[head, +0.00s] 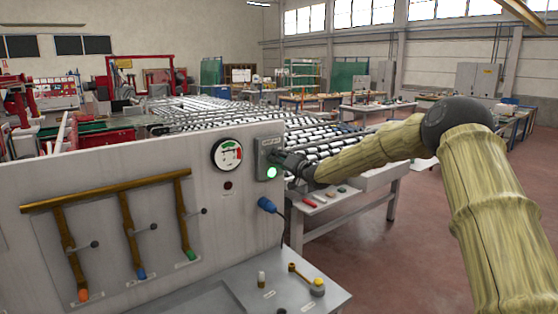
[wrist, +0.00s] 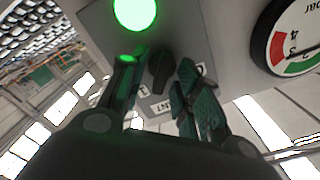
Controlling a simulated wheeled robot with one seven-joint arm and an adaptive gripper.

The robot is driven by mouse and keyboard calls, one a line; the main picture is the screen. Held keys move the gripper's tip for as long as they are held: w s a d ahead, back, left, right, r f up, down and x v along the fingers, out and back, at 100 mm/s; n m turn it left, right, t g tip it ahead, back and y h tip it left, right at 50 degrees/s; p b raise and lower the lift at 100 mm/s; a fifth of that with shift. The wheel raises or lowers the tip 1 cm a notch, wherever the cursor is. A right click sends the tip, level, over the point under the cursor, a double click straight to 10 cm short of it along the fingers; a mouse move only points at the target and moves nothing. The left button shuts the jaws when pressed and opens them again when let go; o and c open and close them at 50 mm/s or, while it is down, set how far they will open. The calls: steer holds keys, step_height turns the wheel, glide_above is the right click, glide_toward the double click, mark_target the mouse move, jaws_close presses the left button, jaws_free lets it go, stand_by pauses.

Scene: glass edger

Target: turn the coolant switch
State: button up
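The coolant switch box (head: 268,145) is a grey plate on the upright panel, with a lit green lamp (head: 272,172) low on it. The lamp also shows at the top of the wrist view (wrist: 135,12). The dark switch knob (wrist: 161,68) lies between the fingers of my gripper (wrist: 160,88) in the wrist view. The fingers are apart, one on each side of the knob, with a gap visible on the left; contact on the right I cannot tell. In the head view my gripper (head: 285,161) reaches the box from the right and hides the knob.
A round pressure gauge (head: 227,154) sits beside the box on the left. Brown pipes with valve levers (head: 135,235) are at left. A roller table (head: 330,140) stands behind the panel.

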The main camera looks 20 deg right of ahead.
steer(key=shift+s, duration=0.1)
steer(key=v, duration=1.2)
steer(key=shift+d, duration=0.1)
